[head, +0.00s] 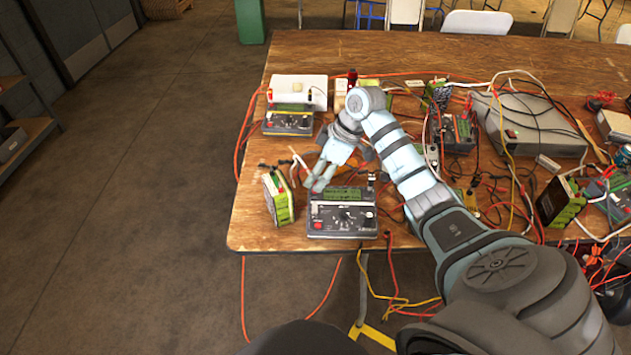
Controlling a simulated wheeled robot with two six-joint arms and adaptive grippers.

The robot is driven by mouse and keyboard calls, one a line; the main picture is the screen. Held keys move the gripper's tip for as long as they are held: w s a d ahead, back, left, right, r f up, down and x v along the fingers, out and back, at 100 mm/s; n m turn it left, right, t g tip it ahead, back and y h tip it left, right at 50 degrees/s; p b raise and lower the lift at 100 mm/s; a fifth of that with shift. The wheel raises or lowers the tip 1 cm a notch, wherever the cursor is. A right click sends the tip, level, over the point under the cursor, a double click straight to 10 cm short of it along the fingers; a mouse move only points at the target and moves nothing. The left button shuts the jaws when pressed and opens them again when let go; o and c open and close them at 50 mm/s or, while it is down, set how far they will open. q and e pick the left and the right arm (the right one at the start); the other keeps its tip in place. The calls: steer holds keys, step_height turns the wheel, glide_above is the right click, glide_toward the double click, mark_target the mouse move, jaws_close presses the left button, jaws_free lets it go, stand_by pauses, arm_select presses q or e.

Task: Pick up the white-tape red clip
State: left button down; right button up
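My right gripper (319,182) reaches down from the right arm to just above the back left edge of the front charger (342,219). Its fingertips look close together, but I cannot tell whether they are open or shut on something. A thin white strip (298,158) shows just left of the gripper; whether it belongs to the white-tape red clip is too small to tell. Red clips (598,102) lie at the far right of the table, and I see no white tape on them. I cannot make out the white-tape red clip for certain. My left gripper is not in view.
A green battery pack (278,197) stands left of the front charger. Another charger (288,120) sits behind. A grey case (530,125) and tangled cables fill the right side of the wooden table (253,222). The table's front left corner is bare.

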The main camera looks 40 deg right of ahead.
steer(key=shift+x, duration=0.95)
jaws_close()
steer(key=shift+r, duration=0.15)
step_height(320, 180, up, 20)
steer(key=p, duration=0.8)
steer(key=shift+p, duration=0.4)
